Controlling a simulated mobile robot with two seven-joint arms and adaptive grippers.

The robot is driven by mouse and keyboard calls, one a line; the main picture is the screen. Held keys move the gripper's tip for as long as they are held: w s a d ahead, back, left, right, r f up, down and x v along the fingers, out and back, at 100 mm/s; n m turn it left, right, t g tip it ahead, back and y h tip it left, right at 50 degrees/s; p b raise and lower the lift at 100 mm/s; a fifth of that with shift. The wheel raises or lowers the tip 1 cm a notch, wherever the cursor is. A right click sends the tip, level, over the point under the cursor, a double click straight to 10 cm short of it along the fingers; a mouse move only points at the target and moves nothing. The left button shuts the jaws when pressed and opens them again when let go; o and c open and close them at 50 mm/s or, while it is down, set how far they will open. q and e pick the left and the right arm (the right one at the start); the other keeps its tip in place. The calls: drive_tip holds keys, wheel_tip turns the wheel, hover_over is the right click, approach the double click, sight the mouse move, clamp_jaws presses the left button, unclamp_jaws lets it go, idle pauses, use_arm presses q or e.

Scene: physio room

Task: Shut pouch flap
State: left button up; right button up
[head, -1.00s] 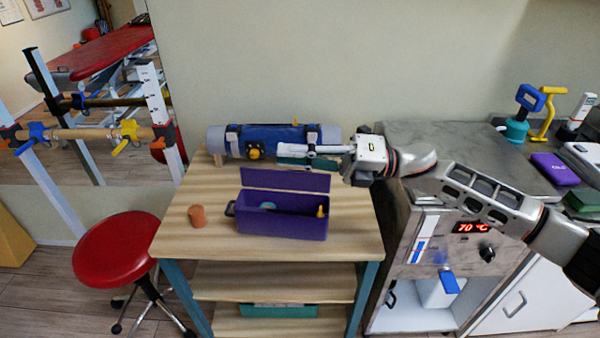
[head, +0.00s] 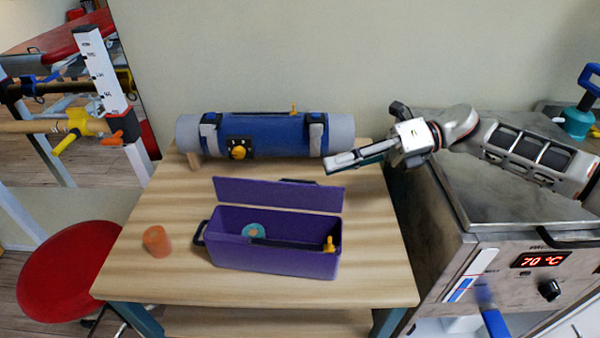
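A blue pouch (head: 275,134) is strapped around a grey roll (head: 342,134) at the back of the wooden table. The blue cover looks down against the roll, but I cannot tell whether the flap is fully shut. My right gripper (head: 332,166) is in front of the roll's right end, pointing left, apart from the yellow knob. My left gripper is not in view.
A purple box (head: 270,262) with its lid (head: 280,194) raised stands in front and holds a round disc and a yellow item. A metal heater unit (head: 500,240) stands right of the wooden table (head: 375,285).

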sight(279, 188)
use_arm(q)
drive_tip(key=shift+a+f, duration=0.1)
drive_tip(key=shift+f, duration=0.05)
use_arm(e)
drive_tip(key=shift+f+x, duration=0.2)
drive_tip(key=shift+x, duration=1.15)
drive_tip(key=shift+f+x, duration=0.25)
drive_tip(key=shift+x, duration=1.1)
drive_tip(key=shift+f+x, duration=0.2)
drive_tip(key=shift+x, duration=1.15)
drive_tip(key=shift+d, duration=0.15)
clamp_jaws()
